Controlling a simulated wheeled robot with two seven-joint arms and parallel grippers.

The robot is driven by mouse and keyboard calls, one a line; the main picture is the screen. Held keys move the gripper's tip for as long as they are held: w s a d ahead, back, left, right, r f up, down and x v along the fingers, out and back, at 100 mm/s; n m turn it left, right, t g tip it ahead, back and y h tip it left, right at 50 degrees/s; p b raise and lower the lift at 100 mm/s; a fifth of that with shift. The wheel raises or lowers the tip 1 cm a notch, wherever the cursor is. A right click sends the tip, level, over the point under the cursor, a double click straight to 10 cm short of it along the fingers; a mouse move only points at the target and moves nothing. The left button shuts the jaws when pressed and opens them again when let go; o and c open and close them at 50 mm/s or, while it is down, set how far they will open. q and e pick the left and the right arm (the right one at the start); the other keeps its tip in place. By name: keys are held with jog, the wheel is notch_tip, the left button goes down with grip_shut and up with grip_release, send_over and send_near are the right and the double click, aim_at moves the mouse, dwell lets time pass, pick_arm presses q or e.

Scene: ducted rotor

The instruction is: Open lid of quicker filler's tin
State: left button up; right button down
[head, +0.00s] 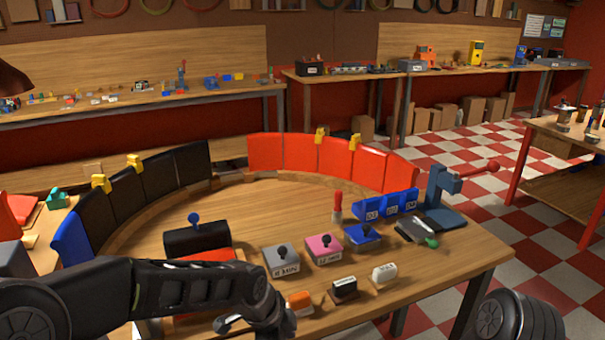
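A grey tin (280,262) with a black knob on its lid stands on the curved wooden table; its small label ends in "MIN", and the figure looks like 8. A pink tin (325,248) with a similar knob stands to its right; its label looks like "12 MIN". A blue tin (360,237) with a dark knob stands further right, its label unreadable. All three lids look shut. My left gripper (268,324) is low at the bottom edge, in front of the grey tin and apart from it; its fingers are not clear. My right gripper is out of view.
Orange, black and white labelled blocks (344,289) stand before the tins. Blue bins (391,205) and a blue press (440,190) are at right. A black box (197,239) stands at left. Black and red panels (280,153) line the back edge.

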pick_arm(q)
jog(key=s+a+f+n+g, duration=0.1)
jog(key=s+f+n, duration=0.3)
jog(key=f, duration=0.4)
jog(key=s+a+f+n, duration=0.1)
jog(key=s+f+n, duration=0.3)
jog(key=f, duration=0.5)
jog(key=s+a+f+n, duration=0.1)
jog(key=s+f+n, duration=0.4)
jog(key=s, duration=0.2)
jog(key=s+a+f+n+h, duration=0.1)
jog(key=s+f+n, duration=0.4)
jog(key=s+n, duration=0.1)
jog(key=shift+s+g, duration=0.3)
jog(key=shift+s, duration=0.3)
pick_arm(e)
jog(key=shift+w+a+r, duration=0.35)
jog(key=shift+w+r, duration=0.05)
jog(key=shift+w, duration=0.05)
pick_arm(q)
jog(key=shift+w+d, duration=0.1)
